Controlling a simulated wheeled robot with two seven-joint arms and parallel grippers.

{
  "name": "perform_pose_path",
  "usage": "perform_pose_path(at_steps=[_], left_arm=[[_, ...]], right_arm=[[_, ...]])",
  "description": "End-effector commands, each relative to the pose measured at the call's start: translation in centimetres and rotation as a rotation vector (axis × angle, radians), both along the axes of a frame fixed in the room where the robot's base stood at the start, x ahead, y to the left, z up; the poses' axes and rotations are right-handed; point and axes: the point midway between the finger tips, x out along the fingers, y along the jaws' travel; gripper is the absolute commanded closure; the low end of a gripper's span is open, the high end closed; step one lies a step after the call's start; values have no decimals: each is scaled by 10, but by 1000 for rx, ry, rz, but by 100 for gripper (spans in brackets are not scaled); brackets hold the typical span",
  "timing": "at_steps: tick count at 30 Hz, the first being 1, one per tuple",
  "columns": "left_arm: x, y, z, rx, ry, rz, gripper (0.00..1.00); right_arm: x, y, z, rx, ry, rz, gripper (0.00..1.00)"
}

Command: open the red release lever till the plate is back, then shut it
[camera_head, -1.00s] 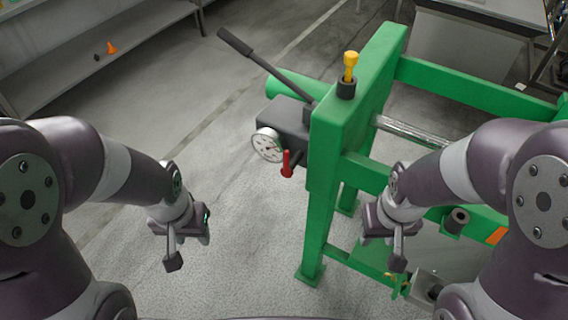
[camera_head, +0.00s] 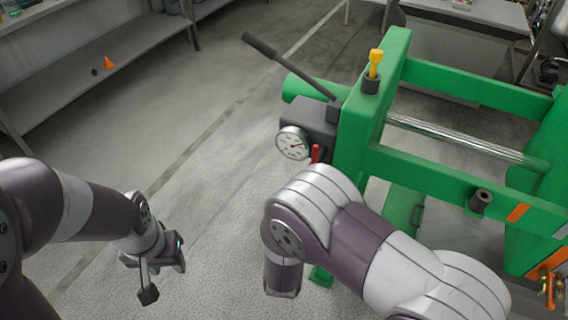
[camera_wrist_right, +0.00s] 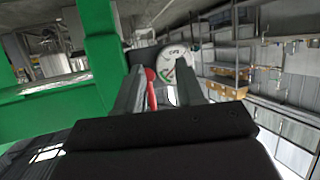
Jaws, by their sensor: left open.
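The red release lever (camera_head: 315,153) hangs beside the round gauge on the dark pump block of the green press; my right arm hides its lower part in the head view. In the right wrist view, the red lever (camera_wrist_right: 151,88) shows between the two fingers of my right gripper (camera_wrist_right: 162,72), closer to the left finger. The fingers are apart; I cannot tell whether either touches the lever. My left gripper (camera_head: 150,275) is open and empty over the floor at the lower left. A green upright (camera_head: 540,180) stands at the right end; I cannot tell whether it is the plate.
The green press frame (camera_head: 370,125) carries a long black pump handle (camera_head: 290,68), a yellow-topped fitting (camera_head: 375,64) and a shiny rod (camera_head: 465,140). The gauge (camera_head: 293,143) faces me. A shelf (camera_head: 110,65) stands far left. The floor left of the press is clear.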

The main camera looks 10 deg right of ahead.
Motion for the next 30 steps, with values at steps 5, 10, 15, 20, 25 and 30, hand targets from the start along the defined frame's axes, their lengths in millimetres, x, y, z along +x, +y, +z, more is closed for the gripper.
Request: perform_pose_path(at_steps=[5, 10, 15, 20, 25, 30], left_arm=[[0, 0, 0, 0, 0, 0, 57], [0, 0, 0, 0, 0, 0, 57], [0, 0, -2, 0, 0, 0, 57], [0, 0, -3, 0, 0, 0, 57], [0, 0, -4, 0, 0, 0, 57], [0, 0, -4, 0, 0, 0, 57]], right_arm=[[11, -28, 63, -94, -317, -148, 62], [26, -37, 72, -112, -359, -157, 62], [66, -54, 72, -112, -358, -157, 62], [99, -68, 72, -113, -357, -154, 62], [120, -76, 72, -112, -356, -152, 62], [127, -78, 73, -112, -356, -150, 62]])
